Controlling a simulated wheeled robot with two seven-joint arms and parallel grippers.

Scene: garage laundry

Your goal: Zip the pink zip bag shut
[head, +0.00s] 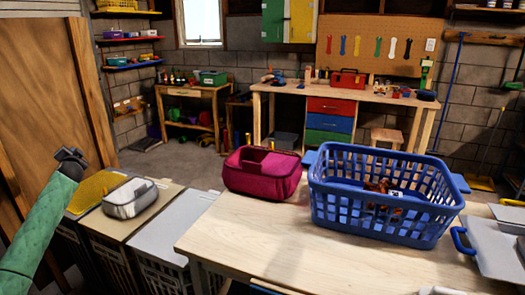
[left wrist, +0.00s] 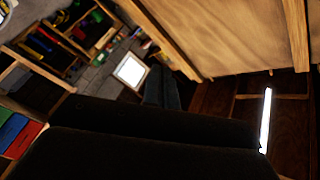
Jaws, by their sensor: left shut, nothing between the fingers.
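The pink zip bag (head: 262,172) sits upright on the wooden table, left of the blue basket. Its top shows a darker recessed opening. I cannot make out the zip pull. My left gripper (head: 72,155) is raised at the far left in the head view, well apart from the bag, shut and empty. In the left wrist view its dark fingers (left wrist: 160,88) point toward the room, with no bag in sight. My right gripper is not in view.
A blue basket (head: 330,210) with items inside stands right of the bag. A grey-white bag (head: 130,198) lies on the bins at left. The table (head: 270,240) is clear in front of the pink bag. A grey lidded container (head: 495,250) is at the right edge.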

